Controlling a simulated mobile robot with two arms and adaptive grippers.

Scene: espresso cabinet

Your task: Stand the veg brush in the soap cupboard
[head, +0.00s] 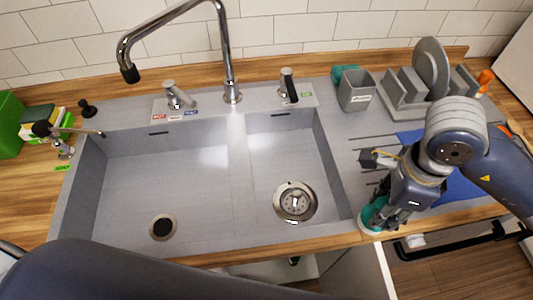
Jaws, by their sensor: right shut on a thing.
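My right gripper (385,218) is at the front edge of the counter, right of the sink, and points down. It is shut on the veg brush (370,214), a teal thing with a pale lower rim, partly hidden by the fingers. Whether the brush touches the counter, I cannot tell. The soap cupboard (275,270) seems to be the open space under the sink, with a pale door (358,272) swung out below the gripper. Most of its inside is hidden by the counter edge and my left arm. My left gripper is out of view.
The grey double sink (237,180) is empty, with a tall tap (226,60) behind it. A grey caddy (357,92) with a teal item and a dish rack (405,95) stand at the back right. A blue mat lies under my right arm. A black rail (440,245) runs at lower right.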

